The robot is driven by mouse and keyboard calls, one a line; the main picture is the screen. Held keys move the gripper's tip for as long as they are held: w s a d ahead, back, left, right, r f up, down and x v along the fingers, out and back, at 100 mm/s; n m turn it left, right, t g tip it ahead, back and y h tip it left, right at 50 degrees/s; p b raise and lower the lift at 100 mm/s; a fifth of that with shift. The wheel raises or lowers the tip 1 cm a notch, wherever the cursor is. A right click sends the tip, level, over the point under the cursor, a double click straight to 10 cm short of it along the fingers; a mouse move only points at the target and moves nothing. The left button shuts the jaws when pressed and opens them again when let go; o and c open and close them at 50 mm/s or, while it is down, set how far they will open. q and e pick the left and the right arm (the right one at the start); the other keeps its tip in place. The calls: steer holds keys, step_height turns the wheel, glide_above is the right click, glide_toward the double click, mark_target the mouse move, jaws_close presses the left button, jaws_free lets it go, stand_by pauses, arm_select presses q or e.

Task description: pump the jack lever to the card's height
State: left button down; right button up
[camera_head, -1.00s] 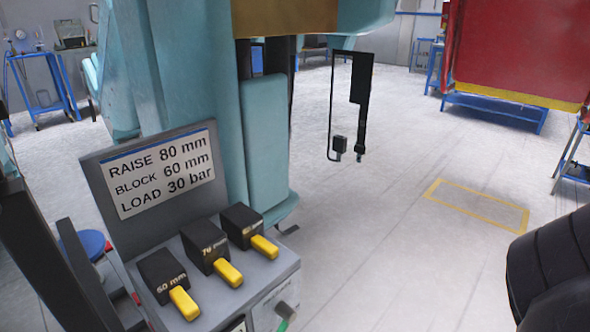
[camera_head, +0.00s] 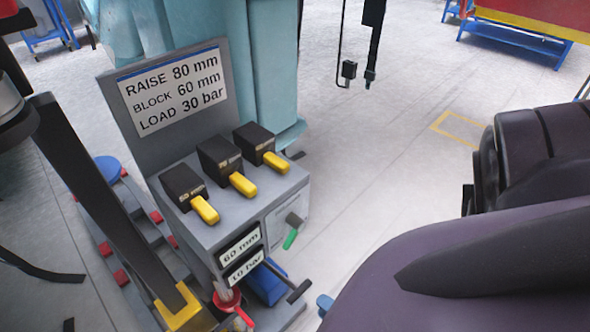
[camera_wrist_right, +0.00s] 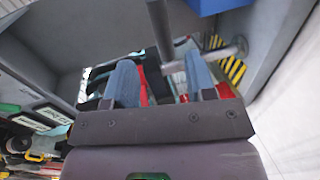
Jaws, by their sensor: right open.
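The card (camera_head: 176,88) stands upright on the grey console and reads RAISE 80 mm, BLOCK 60 mm, LOAD 30 bar. Below it, the console's small displays read 60 mm (camera_head: 240,244) and 10 bar (camera_head: 245,266). A dark-handled lever (camera_head: 299,291), which looks like the jack lever, sticks out low beside a blue body (camera_head: 266,284). My right gripper (camera_head: 325,305) shows only a blue fingertip, just right of the lever's end. In the right wrist view my gripper (camera_wrist_right: 162,85) is open, with a dark bar (camera_wrist_right: 160,30) beyond the gap; contact cannot be told.
Three black blocks with yellow handles (camera_head: 242,184) sit on the console top.

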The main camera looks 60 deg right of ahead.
mark_target(302, 289)
steer(key=b+x, duration=0.1)
steer(key=x, duration=0.2)
steer(key=b+x, duration=0.1)
steer(key=x, duration=0.2)
steer(key=b+x, duration=0.1)
steer(key=x, duration=0.2)
steer(key=shift+d+f, duration=0.2)
steer(key=shift+f, duration=0.1)
arm_select(q)
steer(key=shift+a+r+n+t, duration=0.15)
steer(key=shift+a+n+t, duration=0.25)
steer(key=shift+t, duration=0.4)
arm_select(e)
steer(key=shift+x, duration=0.85)
steer(key=shift+r, duration=0.15)
jaws_close()
